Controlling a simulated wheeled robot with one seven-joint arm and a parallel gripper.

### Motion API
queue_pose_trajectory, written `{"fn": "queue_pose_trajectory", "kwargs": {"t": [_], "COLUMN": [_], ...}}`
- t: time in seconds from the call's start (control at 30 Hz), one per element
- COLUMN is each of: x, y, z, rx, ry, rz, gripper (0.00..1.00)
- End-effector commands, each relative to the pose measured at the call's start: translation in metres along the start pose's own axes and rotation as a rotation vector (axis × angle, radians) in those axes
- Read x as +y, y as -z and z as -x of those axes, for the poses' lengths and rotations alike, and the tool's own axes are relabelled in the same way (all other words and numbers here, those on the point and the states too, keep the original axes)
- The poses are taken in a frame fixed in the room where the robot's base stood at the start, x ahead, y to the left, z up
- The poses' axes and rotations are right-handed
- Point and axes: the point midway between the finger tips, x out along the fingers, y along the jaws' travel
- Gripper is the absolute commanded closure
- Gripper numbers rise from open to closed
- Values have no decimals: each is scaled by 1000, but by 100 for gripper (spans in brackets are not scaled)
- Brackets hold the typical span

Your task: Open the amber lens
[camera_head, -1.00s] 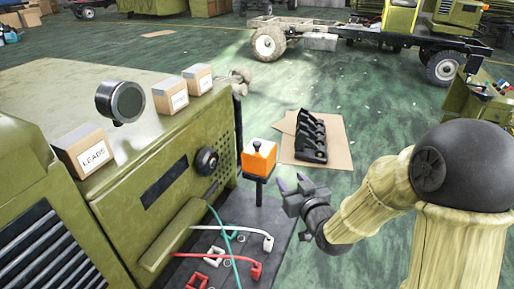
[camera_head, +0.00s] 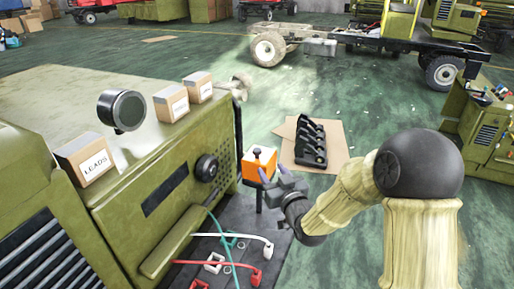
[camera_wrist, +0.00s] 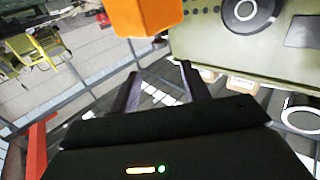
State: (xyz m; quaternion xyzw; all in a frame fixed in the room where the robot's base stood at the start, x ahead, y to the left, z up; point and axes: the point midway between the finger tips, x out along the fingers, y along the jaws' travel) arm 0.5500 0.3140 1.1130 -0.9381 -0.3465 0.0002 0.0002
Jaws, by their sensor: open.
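The amber lens (camera_head: 257,168) is an orange box with a black knob on its top. It stands on a dark post beside the olive cabinet. It also shows at the top edge of the wrist view (camera_wrist: 146,14), partly cut off. My gripper (camera_head: 272,172) is open, just to the right of and in front of the orange box in the head view. In the wrist view the two fingers (camera_wrist: 160,88) are apart with nothing between them, and the orange box is beyond their tips. I cannot tell whether a finger touches the box.
The olive cabinet (camera_head: 165,190) with a round black dial (camera_head: 206,168) stands close on the left. Boxes, one a LEADS box (camera_head: 86,160), and a round black lamp (camera_head: 121,109) are on top. Red and white cables lie below. A black rack (camera_head: 311,143) rests on cardboard behind.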

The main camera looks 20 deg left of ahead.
Motion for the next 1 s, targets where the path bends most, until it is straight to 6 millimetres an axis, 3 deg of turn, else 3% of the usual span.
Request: {"fn": "queue_pose_trajectory", "kwargs": {"t": [0.63,0.8,1.0], "x": [0,0,1], "y": [2,1,0], "z": [-102,-118,-122], "rx": [0,0,0], "ry": [0,0,-1], "rz": [0,0,0], "gripper": [53,53,53]}}
